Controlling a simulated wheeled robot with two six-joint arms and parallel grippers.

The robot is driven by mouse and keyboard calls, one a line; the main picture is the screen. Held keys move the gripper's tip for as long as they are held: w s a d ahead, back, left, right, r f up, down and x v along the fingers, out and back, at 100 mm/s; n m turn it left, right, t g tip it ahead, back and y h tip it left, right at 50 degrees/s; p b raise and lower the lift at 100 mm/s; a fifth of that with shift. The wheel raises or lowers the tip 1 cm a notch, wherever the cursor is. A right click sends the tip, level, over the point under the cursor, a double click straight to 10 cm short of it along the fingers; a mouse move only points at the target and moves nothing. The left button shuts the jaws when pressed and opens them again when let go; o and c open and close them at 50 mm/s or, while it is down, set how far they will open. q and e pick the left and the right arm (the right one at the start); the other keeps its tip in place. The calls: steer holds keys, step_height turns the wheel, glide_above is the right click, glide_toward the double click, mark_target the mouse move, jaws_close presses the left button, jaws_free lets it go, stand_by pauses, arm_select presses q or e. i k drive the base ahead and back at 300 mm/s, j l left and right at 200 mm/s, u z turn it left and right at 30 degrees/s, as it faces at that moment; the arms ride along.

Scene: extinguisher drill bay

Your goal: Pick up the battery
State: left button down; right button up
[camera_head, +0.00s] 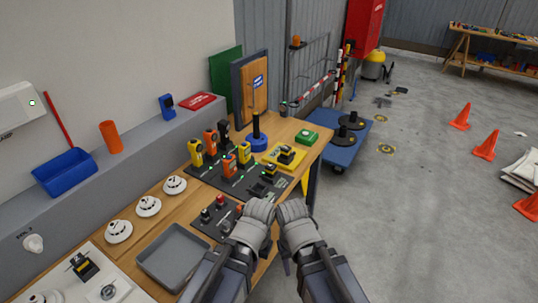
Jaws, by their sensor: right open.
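Several black blocks with yellow parts look like batteries, and I cannot tell which one is the task's. One battery-like block (287,153) sits on a yellow plate (270,153) near the table's far end. Another block (270,170) sits on the dark board (228,186) just in front of it. A third block (84,266) is on the pale panel at lower left. My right gripper (292,208) is at the table's right edge, nearer than these far blocks and apart from them. My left gripper (262,209) is close beside it; its fingers are hard to make out.
Handheld yellow and orange devices (230,168) stand on the dark board. A grey tray (174,256), white round detectors (148,206) and a small board with knobs (217,214) lie nearer. A blue post (257,138) and green button box (307,137) stand farther back. Floor at right is open, with orange cones (485,145).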

mark_target(286, 150)
steer(key=z, duration=1.1)
steer(key=i+z, duration=0.2)
steer(key=i, duration=3.8)
steer(key=i+u, duration=0.25)
steer(key=u, duration=3.95)
